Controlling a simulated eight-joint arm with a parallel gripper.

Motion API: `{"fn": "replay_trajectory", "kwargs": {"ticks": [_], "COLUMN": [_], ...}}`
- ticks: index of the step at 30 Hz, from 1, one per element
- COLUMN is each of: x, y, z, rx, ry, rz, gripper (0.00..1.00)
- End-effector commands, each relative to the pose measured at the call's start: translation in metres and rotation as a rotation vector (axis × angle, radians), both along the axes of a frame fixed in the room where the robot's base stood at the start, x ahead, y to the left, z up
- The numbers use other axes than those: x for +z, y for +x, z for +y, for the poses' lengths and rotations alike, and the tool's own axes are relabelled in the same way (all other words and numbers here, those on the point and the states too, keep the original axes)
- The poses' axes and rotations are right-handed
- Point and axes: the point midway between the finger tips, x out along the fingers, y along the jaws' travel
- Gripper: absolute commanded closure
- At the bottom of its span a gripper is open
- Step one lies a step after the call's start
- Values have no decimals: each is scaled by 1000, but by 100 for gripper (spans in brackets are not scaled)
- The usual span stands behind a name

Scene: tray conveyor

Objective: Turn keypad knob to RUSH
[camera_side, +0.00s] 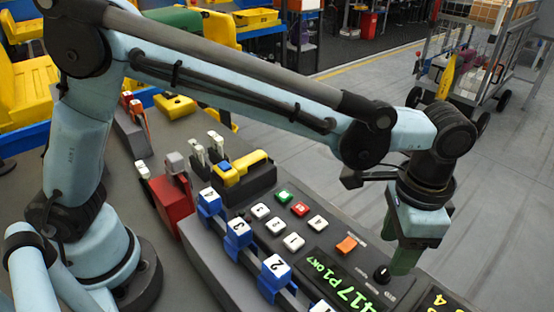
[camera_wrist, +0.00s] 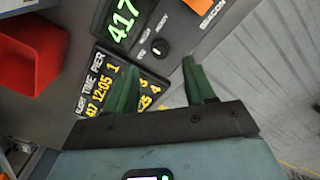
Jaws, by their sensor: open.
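The knob (camera_side: 382,274) is a small black dial on the dark keypad panel (camera_side: 330,236), near the green display. In the wrist view the knob (camera_wrist: 159,46) shows a short white mark, with small labels around it too tiny to read surely. My gripper (camera_side: 406,262) hangs beside the knob, to its right in the side view. In the wrist view my gripper (camera_wrist: 159,68) has its two green fingers apart with nothing between them. The knob lies beyond the fingertips, roughly centred between them, and is not touched there.
A green display (camera_side: 345,290) and an orange button (camera_side: 347,245) lie near the knob. A yellow-lettered display board (camera_wrist: 120,85) and a red bin (camera_wrist: 30,50) show in the wrist view. Open floor lies to the right.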

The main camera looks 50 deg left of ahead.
Motion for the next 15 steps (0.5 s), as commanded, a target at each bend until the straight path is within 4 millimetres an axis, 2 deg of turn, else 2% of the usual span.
{"fn": "replay_trajectory", "kwargs": {"ticks": [1,6,15], "x": [11,39,62], "y": [0,0,0], "z": [0,0,0], "rx": [0,0,0], "ry": [0,0,0], "rz": [0,0,0], "gripper": [46,46,46]}}
